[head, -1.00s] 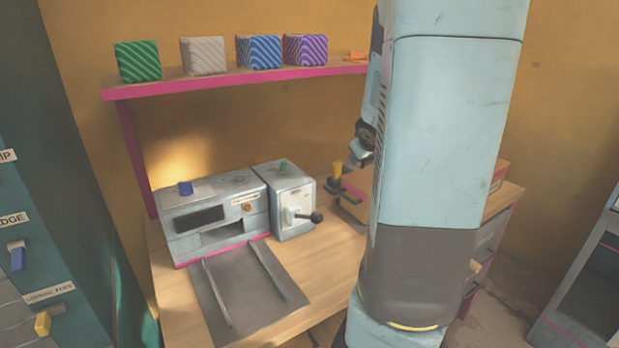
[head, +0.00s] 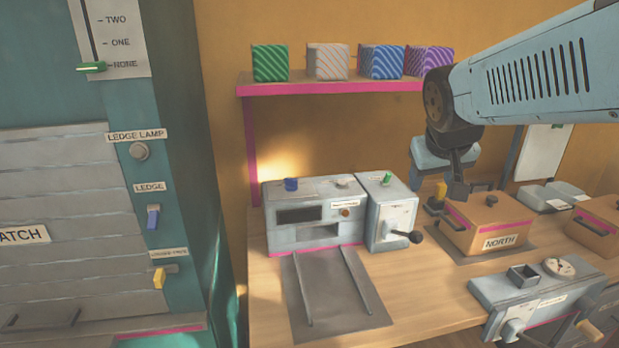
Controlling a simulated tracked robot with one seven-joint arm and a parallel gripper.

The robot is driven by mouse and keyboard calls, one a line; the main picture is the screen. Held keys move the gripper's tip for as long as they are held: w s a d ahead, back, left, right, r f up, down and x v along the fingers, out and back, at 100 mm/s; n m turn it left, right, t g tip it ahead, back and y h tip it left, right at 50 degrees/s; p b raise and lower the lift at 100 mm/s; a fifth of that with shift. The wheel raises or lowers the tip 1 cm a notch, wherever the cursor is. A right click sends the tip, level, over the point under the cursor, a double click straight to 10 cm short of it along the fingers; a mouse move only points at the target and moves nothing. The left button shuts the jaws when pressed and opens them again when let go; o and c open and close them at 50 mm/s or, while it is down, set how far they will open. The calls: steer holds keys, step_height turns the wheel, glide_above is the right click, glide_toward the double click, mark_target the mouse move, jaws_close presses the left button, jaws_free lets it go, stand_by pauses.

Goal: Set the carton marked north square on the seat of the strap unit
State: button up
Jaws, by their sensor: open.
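The carton marked NORTH (head: 482,228) is a brown box with a pink band and a dark knob on top. It sits upright on a grey mat (head: 520,250) at the right of the bench. My gripper (head: 458,187) is open and empty, pointing down just above the carton's left back corner in the picture; I cannot tell whether it touches. A grey machine (head: 312,212) has a flat plate with two rails (head: 338,300) in front. Another grey unit (head: 535,292) with a gauge stands at the front right. Their labels are too small to read, so I cannot tell which is the strap unit.
A second brown carton (head: 592,228) is at the right edge. A grey box with a black-knobbed lever (head: 390,217) stands left of the NORTH carton. Striped cubes sit on a pink-edged shelf (head: 320,88). A teal cabinet (head: 190,160) fills the left. Bare bench (head: 425,290) lies mid-front.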

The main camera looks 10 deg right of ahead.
steer(key=s+a+y, duration=0.3)
steer(key=s+a, duration=0.2)
steer(key=s, duration=0.1)
steer(key=shift+s+a+n+g, duration=0.2)
steer(key=shift+a+n+g, duration=0.15)
steer(key=shift+n+g, duration=0.05)
